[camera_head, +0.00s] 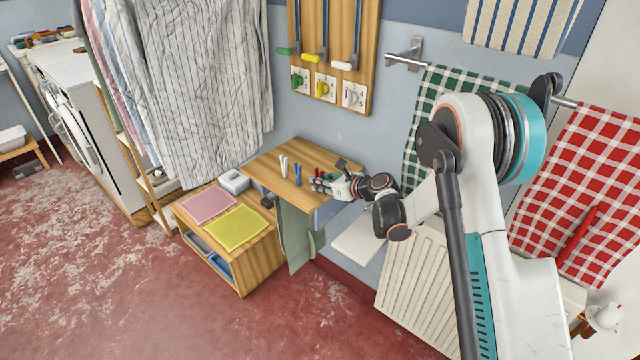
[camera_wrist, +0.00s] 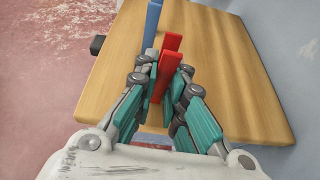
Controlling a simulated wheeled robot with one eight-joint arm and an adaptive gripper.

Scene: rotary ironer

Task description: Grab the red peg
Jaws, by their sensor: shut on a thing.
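The red peg (camera_wrist: 166,68) stands between the two fingers of my gripper (camera_wrist: 162,78) in the wrist view, and the fingers are shut on it. Its lower part is hidden between the fingers. It also shows as a small red spot at the fingertips in the head view (camera_head: 319,174). My gripper reaches in from the right, low over the wooden table (camera_head: 262,163). A blue peg (camera_wrist: 151,25) stands just beyond the red one, apart from my fingers. A white peg (camera_head: 283,165) stands left of the blue peg in the head view.
A wooden bench (camera_head: 243,273) with pink (camera_head: 208,205) and yellow (camera_head: 236,233) cloths stands left of the table. A green cloth (camera_head: 296,235) hangs at the table's front. A board with hooks (camera_head: 372,45) is on the wall behind. Bare tabletop lies around the pegs.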

